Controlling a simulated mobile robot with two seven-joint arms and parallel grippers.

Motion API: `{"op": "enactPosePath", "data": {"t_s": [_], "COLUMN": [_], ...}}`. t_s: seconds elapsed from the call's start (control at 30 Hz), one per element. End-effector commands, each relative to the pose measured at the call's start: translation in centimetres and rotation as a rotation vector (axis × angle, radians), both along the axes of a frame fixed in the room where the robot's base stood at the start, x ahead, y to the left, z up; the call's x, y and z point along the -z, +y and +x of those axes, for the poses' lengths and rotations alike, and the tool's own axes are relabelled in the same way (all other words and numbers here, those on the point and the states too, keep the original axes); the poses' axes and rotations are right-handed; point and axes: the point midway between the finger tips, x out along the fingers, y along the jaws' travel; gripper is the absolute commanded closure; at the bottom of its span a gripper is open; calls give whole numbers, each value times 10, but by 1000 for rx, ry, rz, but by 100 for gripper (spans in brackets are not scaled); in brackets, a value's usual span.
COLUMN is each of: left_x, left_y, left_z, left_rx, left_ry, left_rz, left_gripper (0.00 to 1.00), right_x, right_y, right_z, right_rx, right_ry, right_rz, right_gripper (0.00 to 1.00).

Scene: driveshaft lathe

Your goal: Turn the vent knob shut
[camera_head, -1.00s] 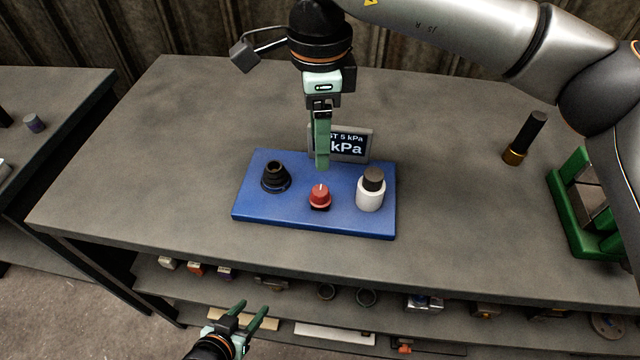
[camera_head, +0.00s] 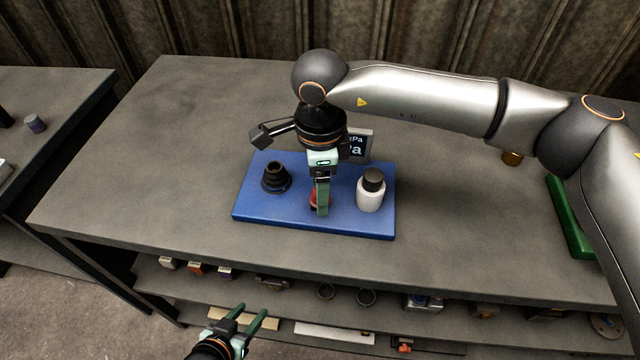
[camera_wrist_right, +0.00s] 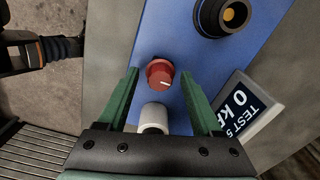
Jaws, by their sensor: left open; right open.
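The red vent knob (camera_wrist_right: 160,73) stands on the blue base plate (camera_head: 252,215). In the right wrist view it lies between and just beyond the tips of my open right gripper (camera_wrist_right: 160,80), with a pale pointer line on its top. In the head view my right gripper (camera_head: 321,212) hangs straight down over the knob (camera_head: 313,198) and hides most of it. I cannot tell whether the fingers touch it. My left gripper (camera_head: 255,318) is open and empty, low in front of the bench.
A black fitting (camera_head: 275,178) stands left on the plate, and a white bottle with a dark cap (camera_head: 370,190) stands right. A display (camera_head: 357,147) behind is partly hidden; its "TEST 5" and "0" show in the wrist view (camera_wrist_right: 240,105). A green stand (camera_head: 568,220) is at far right.

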Motion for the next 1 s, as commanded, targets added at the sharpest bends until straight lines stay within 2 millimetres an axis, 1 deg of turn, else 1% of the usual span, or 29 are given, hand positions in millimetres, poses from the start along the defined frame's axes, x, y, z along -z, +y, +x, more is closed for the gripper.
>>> {"op": "enactPosePath", "data": {"t_s": [0.03, 0.07, 0.6, 1.0], "left_x": [0, 0, -2, 1], "left_y": [0, 0, 1, 0], "left_z": [0, 0, 5, 5], "left_rx": [-1, -1, -1, 0], "left_ry": [0, 0, -9, -7], "left_rz": [1, 1, 1, 1], "left_gripper": [50, 50, 50, 50], "right_x": [0, 0, -1, 0], "right_y": [0, 0, 0, 0], "right_z": [0, 0, 0, 0], "right_rx": [0, 0, 0, 19], "right_ry": [0, 0, 0, 0], "right_rz": [0, 0, 0, 0], "right_gripper": [37, 40, 100, 100]}}
